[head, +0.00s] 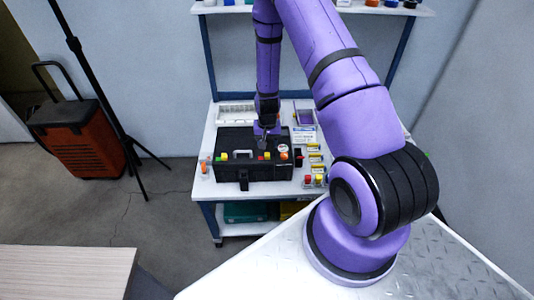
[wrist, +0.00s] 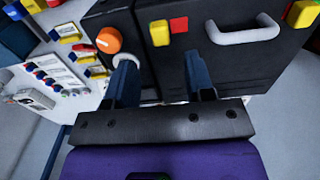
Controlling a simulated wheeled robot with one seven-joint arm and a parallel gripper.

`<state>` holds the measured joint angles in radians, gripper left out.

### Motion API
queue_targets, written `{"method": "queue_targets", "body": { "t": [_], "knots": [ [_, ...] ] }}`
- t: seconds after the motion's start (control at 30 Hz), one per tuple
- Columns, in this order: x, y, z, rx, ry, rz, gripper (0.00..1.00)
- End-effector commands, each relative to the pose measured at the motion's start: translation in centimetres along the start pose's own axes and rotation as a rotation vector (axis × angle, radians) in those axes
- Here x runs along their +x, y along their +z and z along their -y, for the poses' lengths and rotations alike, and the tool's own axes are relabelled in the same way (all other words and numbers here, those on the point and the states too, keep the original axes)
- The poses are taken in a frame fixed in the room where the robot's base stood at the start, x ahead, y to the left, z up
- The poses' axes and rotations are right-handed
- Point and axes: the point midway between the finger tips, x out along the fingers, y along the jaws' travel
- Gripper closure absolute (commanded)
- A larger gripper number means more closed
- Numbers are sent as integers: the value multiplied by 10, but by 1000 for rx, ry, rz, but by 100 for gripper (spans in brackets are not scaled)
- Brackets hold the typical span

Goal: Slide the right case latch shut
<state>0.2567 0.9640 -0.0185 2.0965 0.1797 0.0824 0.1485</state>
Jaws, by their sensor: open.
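The black case (head: 255,172) lies on the white workbench, with a grey handle (wrist: 243,32) on it. A yellow block (wrist: 159,33), which looks like the right latch, sits beside a red patch (wrist: 179,25) between the handle and an orange knob. I cannot tell from these frames whether it is fully slid. My gripper (wrist: 160,75) is open and empty above the case. In the wrist view its fingers point toward the yellow block, one to each side below it, with a visible gap. In the head view my gripper (head: 263,142) is over the case's right half.
The orange knob (wrist: 108,40) is close to one finger. Another yellow block (wrist: 301,14) lies past the handle. Small yellow-labelled parts (head: 315,158) crowd the bench right of the case. A white tray (head: 236,114) lies behind it. A shelf (head: 330,9) is above.

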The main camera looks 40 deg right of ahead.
Motion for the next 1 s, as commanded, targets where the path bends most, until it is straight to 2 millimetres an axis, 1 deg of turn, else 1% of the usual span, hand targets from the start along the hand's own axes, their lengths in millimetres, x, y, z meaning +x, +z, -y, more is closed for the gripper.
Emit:
{"method": "queue_targets", "body": {
  "t": [0.03,0.2,0.4,0.57,0.83,0.87,0.9,0.97,1.0],
  "knots": [
    [10,1,0,0,1,4,51],
    [35,1,0,-1,0,4,51],
    [55,0,1,-1,0,1,51],
    [61,1,0,-1,0,1,51],
    [62,0,0,-1,0,0,51],
    [62,0,0,-1,0,0,58],
    [62,0,0,-1,0,0,67],
    [62,0,0,-1,0,0,81],
    [62,0,0,-1,0,0,90]
  ]
}}
